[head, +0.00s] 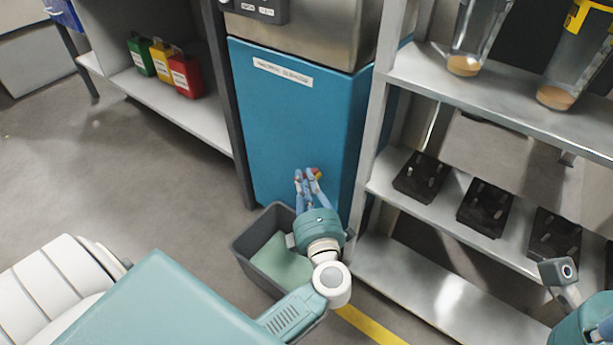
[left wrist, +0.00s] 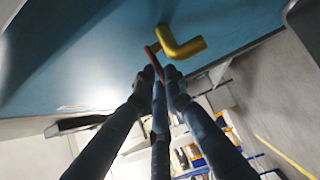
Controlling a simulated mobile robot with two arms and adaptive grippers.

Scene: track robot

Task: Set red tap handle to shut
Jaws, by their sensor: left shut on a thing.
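The red tap handle (left wrist: 153,62) sits on a yellow tap (left wrist: 182,44) that sticks out of the blue cabinet front. In the head view the tap is small and mostly hidden behind my left gripper (head: 309,178); only a bit of red and yellow shows. In the left wrist view my left gripper (left wrist: 160,84) has its dark fingers closed around the lower end of the red handle, just beside the yellow spout. At the right edge of the head view, part of my right wrist shows; its fingers are mostly cut off.
A grey bin (head: 254,243) stands on the floor below the tap. The blue cabinet (head: 290,120) is flanked by a shelf with green, yellow and red containers (head: 186,76) at left and a metal rack (head: 440,208) with black holders at right. Floor at left is clear.

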